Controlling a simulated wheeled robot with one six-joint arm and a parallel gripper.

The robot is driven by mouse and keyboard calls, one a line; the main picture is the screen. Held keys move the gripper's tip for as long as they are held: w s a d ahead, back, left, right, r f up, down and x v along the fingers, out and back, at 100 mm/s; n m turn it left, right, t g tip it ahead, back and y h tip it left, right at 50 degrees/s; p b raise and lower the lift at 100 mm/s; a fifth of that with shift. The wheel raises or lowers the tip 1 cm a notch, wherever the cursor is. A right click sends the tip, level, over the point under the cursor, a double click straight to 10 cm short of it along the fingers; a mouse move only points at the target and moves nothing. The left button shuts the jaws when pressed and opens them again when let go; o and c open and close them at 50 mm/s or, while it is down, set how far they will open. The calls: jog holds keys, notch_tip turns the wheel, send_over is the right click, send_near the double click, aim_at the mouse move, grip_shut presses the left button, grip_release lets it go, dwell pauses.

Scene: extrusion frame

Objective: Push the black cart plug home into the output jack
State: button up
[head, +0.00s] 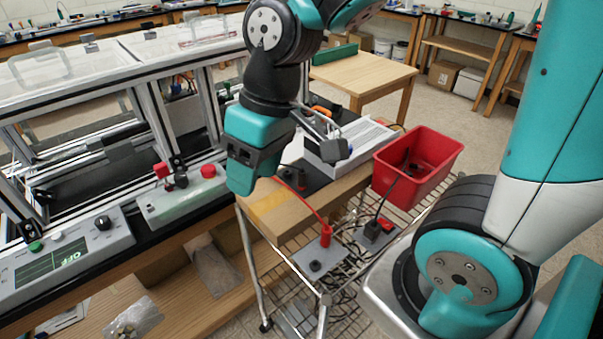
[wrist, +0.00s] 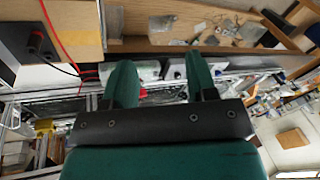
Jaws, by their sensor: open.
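My gripper (head: 241,182) hangs above the near left side of the cart, apart from the plugs. In the wrist view its two teal fingers (wrist: 160,65) stand wide apart with nothing between them. A black plug (head: 384,223) with a black cable stands at a grey plate on the cart's right side; I cannot tell how deep it sits. A red plug (head: 325,235) with a red cable stands at another grey plate (head: 301,258), near a black jack (head: 315,265). A dark unit (head: 303,181) holds the cables' far ends; it shows in the wrist view (wrist: 20,45). Which jack is the output is unclear.
A red bin (head: 430,158) stands on the cart's right side, behind the black plug. A white box (head: 350,142) is at the back. Cables hang through the wire shelf (head: 345,308). The extrusion frame and its control panel (head: 65,255) fill the left.

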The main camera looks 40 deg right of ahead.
jog(key=w+d+f+m+h+p, duration=0.15)
jog(key=w+d+f, duration=0.25)
jog(key=w+d, duration=0.4)
jog(key=m+h+p, duration=0.2)
jog(key=m+p, duration=0.1)
send_over(302, 171)
notch_tip(302, 171, down, 8)
jog(key=shift+s+a+f, duration=0.1)
jog(key=shift+f, duration=0.25)
notch_tip(302, 171, down, 9)
jog(key=b, duration=0.7)
